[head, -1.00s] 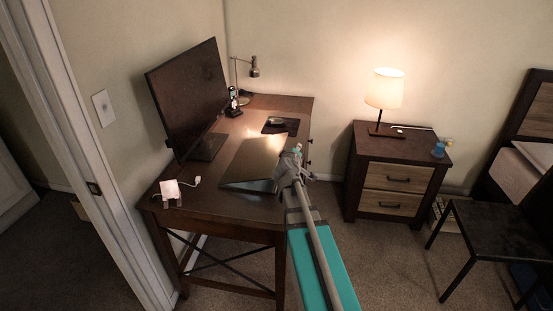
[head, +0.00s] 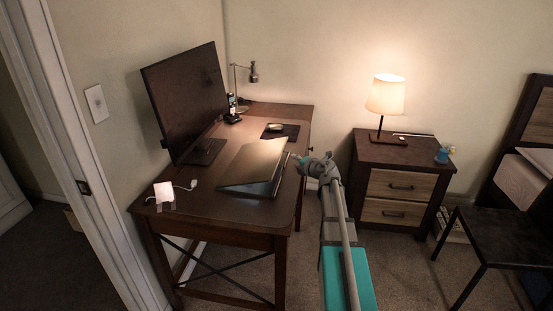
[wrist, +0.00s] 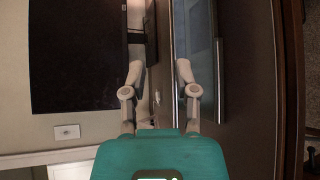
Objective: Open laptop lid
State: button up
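The laptop (head: 252,165) lies on the desk (head: 215,212), to the right of the monitor. Its lid looks raised by a small angle, with a dark wedge of gap along the near side. In the wrist view the laptop (wrist: 198,60) is a blue-grey strip with a dark edge, right of centre. My gripper (head: 302,162) is just right of the laptop, by the desk's right edge. The wrist view shows my gripper (wrist: 159,72) with two fingers spread apart and nothing between them. Its right finger overlaps the laptop in that view; contact cannot be told.
The monitor (head: 188,100) stands at the left of the desk. A mouse (head: 275,127) on a dark pad, a phone and a desk lamp (head: 253,73) are at the back. A white card and cable lie front left. The nightstand (head: 398,185) is to the right, beyond a floor gap.

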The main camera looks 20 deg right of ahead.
aim_at(278, 157)
jog(key=shift+f, duration=0.1)
dwell(0.3)
jog(key=b+x, duration=0.3)
jog(key=x, duration=1)
jog(key=shift+w+a, duration=0.1)
jog(key=shift+w, duration=0.3)
jog(key=shift+c, duration=0.3)
grip_shut()
jog(key=shift+o, duration=0.3)
grip_release()
